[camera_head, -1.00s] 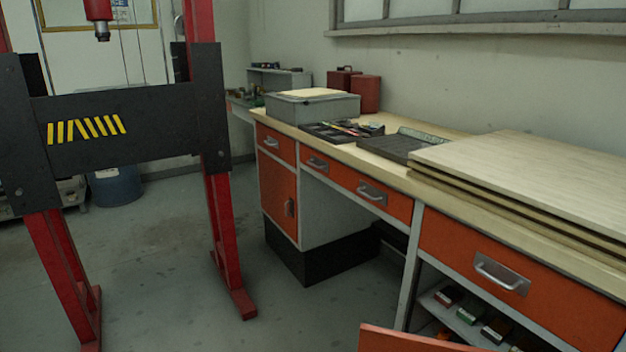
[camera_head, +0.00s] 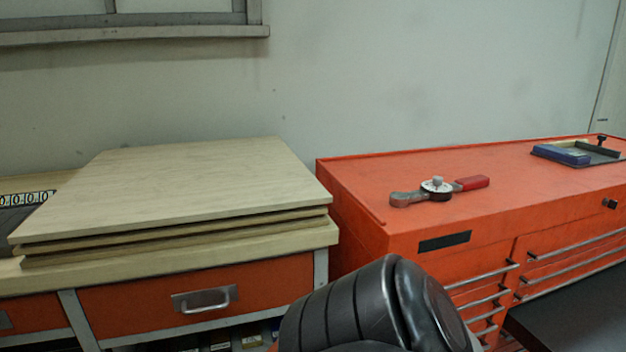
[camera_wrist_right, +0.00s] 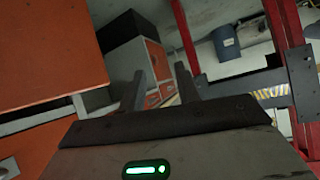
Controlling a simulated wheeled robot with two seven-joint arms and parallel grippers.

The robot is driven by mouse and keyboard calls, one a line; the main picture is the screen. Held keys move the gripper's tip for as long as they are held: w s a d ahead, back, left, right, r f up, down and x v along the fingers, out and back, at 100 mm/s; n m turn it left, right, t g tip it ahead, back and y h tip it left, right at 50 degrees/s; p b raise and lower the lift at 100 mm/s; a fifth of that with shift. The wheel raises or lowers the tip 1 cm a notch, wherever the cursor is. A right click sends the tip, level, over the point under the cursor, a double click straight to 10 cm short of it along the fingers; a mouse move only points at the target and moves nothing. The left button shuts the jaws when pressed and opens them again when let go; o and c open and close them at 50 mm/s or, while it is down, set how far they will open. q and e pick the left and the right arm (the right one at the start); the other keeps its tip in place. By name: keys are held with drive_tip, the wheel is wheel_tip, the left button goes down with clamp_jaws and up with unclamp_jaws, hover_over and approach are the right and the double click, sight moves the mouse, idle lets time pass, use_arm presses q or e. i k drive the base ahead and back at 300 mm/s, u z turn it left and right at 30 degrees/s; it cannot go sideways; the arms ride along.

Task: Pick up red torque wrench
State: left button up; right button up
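A torque wrench (camera_head: 437,190) with a red handle and a grey metal head lies on top of the orange tool cabinet (camera_head: 345,185) in the head view. Its handle points right and its head points left. Nothing touches it. My right gripper (camera_wrist_right: 160,88) shows in the right wrist view with its two dark fingers apart and nothing between them. It is away from the wrench, which is not in that view. A dark link of my own arm shows at the bottom of the head view. My left gripper is not in view.
Stacked wooden boards (camera_head: 190,185) lie on the workbench left of the cabinet. A blue box on a dark tray (camera_head: 602,155) sits at the cabinet's right end. The cabinet top around the wrench is clear. A red press frame (camera_wrist_right: 282,20) shows in the wrist view.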

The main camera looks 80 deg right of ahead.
sight(428, 190)
drive_tip(key=z, duration=2.65)
